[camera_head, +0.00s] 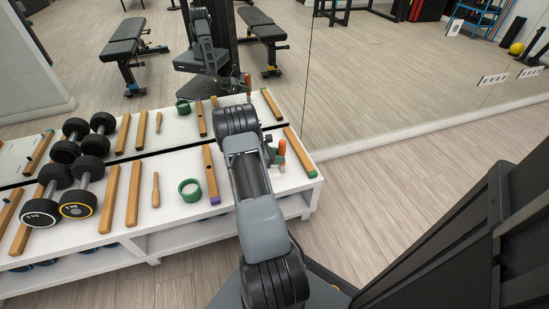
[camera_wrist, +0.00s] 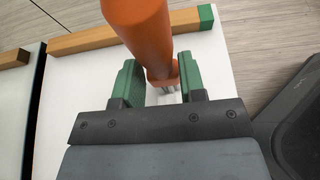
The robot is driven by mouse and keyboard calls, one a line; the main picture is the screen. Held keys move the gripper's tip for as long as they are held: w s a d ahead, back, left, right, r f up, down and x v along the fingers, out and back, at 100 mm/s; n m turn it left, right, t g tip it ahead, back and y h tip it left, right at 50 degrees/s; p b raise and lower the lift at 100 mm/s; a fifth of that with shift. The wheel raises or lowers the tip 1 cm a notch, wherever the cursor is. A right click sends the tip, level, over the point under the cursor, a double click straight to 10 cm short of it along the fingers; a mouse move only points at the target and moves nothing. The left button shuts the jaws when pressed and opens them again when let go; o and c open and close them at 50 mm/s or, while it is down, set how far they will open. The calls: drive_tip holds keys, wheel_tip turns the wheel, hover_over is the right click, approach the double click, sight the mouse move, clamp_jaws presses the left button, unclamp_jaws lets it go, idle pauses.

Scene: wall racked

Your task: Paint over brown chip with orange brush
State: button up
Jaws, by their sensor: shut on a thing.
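My gripper (camera_wrist: 158,82) has green fingers and is shut on the orange brush (camera_wrist: 142,28). The brush's thick orange handle rises between the fingers toward the top of the wrist view, and a small pale part shows at its lower end. In the head view the orange brush (camera_head: 282,147) stands roughly upright at my gripper (camera_head: 279,162), over the right end of the white shelf (camera_head: 172,237). I cannot tell whether its tip touches the shelf. I cannot make out the brown chip in either view.
A wooden bar with a green end (camera_head: 300,152) lies near the shelf's right edge. A purple-ended bar (camera_head: 210,172), a green ring (camera_head: 190,190), a wooden handle (camera_head: 155,190), more bars and dumbbells (camera_head: 82,192) lie to the left. A mirror (camera_head: 400,90) stands behind the shelf.

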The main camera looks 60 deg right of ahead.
drive_tip(key=shift+s+d, duration=0.25)
drive_tip(key=shift+d, duration=0.15)
drive_tip(key=shift+a, duration=0.1)
drive_tip(key=shift+w+a, duration=0.4)
drive_tip(key=shift+a, duration=0.05)
drive_tip(key=shift+w+a+f, duration=0.15)
drive_tip(key=shift+w+a, duration=0.3)
drive_tip(key=shift+a, duration=0.2)
drive_tip(key=shift+w+a+f, duration=0.1)
drive_tip(key=shift+w+a, duration=0.35)
drive_tip(key=shift+a, duration=0.15)
drive_tip(key=shift+f+p+v, duration=0.2)
drive_tip(key=shift+f+v, duration=0.05)
drive_tip(key=shift+v, duration=0.75)
drive_tip(key=shift+f+p+v, duration=0.2)
drive_tip(key=shift+v, duration=0.85)
drive_tip(key=shift+w+a+f, duration=0.1)
drive_tip(key=shift+w+a, duration=0.45)
drive_tip(key=shift+a, duration=0.1)
drive_tip(key=shift+s+d, duration=0.1)
